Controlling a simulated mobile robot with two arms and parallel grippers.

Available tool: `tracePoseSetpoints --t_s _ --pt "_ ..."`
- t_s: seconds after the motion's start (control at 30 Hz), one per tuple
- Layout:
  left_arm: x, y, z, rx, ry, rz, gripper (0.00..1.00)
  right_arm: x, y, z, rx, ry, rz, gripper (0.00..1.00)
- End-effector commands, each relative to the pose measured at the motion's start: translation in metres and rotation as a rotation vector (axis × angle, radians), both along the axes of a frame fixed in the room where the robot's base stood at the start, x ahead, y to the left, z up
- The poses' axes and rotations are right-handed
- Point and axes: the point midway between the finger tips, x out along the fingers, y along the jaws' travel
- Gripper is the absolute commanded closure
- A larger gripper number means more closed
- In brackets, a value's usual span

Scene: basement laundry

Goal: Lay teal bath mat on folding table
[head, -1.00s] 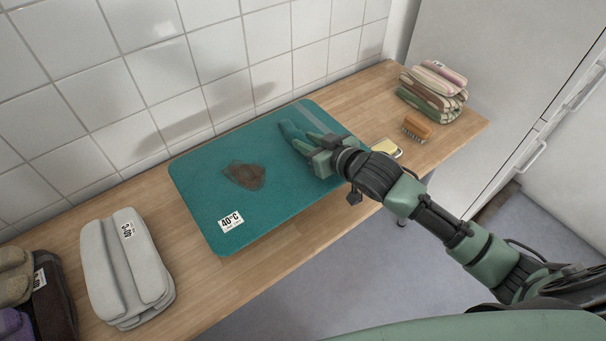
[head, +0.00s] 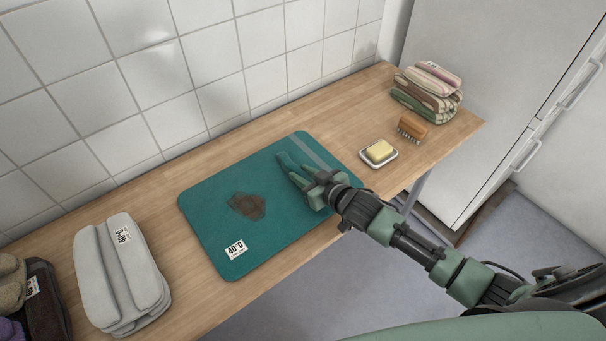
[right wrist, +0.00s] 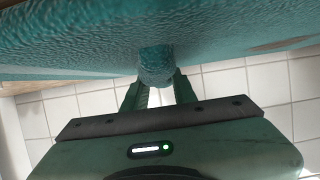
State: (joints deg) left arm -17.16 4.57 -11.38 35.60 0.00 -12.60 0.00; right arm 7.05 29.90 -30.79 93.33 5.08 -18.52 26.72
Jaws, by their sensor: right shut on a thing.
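The teal bath mat (head: 215,220) has a brown stain, a 40°C label and a pale stripe at its right end. In the head view it lies flat over the middle of the folding table (head: 330,118), low and close to the top; I cannot tell if all of it touches. My right gripper (head: 292,172) is over the mat's right part, shut on it. In the right wrist view a bunched piece of the mat (right wrist: 156,66) sits between the fingers of the gripper (right wrist: 158,88). My left gripper is not in view.
Folded grey towels (head: 122,275) lie left of the mat, with a dark basket (head: 45,305) at the far left. A soap dish with yellow soap (head: 379,152), a brush (head: 411,129) and folded striped towels (head: 428,92) are at the right. A tiled wall (head: 150,90) runs behind.

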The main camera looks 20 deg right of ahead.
Motion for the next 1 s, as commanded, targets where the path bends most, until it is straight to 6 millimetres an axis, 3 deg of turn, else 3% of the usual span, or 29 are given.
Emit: tracePoseSetpoints --t_s 0.1,0.13,0.2,0.6,0.77,1.0 --pt "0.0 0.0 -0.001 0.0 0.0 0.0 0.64 0.001 0.0 -0.001 0.003 -0.003 0.001 1.0" --pt "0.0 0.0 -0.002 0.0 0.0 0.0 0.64 0.0 0.0 -0.003 0.0 0.0 0.0 0.7" --pt "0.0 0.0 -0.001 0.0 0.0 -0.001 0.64 0.0 0.0 -0.002 0.0 0.0 0.0 0.51" --pt "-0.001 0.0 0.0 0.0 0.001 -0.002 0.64 -0.003 -0.001 0.001 0.0 0.001 0.0 0.51" --pt "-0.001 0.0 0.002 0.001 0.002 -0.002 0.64 -0.024 -0.009 0.01 -0.001 0.002 0.0 0.51" --pt "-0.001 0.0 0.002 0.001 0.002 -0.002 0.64 -0.071 -0.026 0.029 -0.001 0.004 0.0 0.51"
